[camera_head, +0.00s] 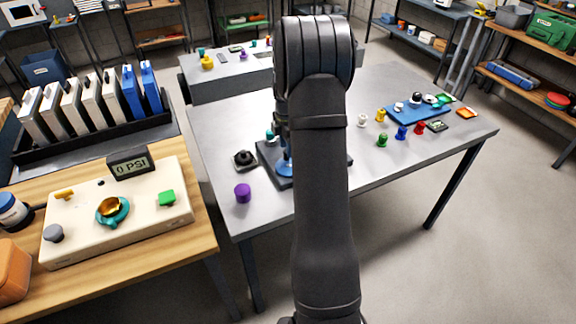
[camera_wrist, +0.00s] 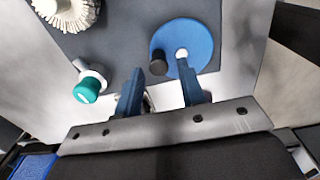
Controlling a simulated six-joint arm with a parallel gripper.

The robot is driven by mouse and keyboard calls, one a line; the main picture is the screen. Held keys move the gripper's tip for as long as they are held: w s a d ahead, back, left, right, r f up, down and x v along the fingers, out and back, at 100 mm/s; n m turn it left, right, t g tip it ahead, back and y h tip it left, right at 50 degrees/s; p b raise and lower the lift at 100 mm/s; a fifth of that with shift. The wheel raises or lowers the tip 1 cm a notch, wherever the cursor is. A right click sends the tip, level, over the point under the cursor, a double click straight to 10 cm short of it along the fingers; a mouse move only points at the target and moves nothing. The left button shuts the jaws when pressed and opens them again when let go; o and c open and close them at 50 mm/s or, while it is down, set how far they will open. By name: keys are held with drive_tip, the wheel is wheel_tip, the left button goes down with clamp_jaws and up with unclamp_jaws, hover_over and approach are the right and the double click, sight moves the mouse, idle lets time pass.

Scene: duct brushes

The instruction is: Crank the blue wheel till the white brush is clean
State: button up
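The blue wheel (camera_wrist: 200,38) lies on a dark plate (camera_wrist: 118,38) in the wrist view, with a white hub and a dark crank knob (camera_wrist: 158,68) near its left rim. The white brush (camera_wrist: 66,12), round and bristled, is partly cut off at the top left. My gripper (camera_wrist: 160,72) has its two blue fingers apart. The knob appears in the gap between the fingertips; I cannot tell whether either finger touches it. In the head view my arm covers most of the plate (camera_head: 268,153) and hides the brush.
A teal-capped white fitting (camera_wrist: 88,88) stands left of my fingers. On the grey table are a purple cylinder (camera_head: 242,193), a black knob on a base (camera_head: 245,158), and several coloured pegs by a blue tray (camera_head: 405,113). A control box (camera_head: 75,235) stands on the left bench.

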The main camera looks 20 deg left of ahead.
drive_tip(key=shift+r, duration=1.95)
wheel_tip(320, 180, down, 7)
drive_tip(key=shift+f, duration=0.1)
drive_tip(key=shift+w+d, duration=0.1)
drive_tip(key=shift+d, duration=0.15)
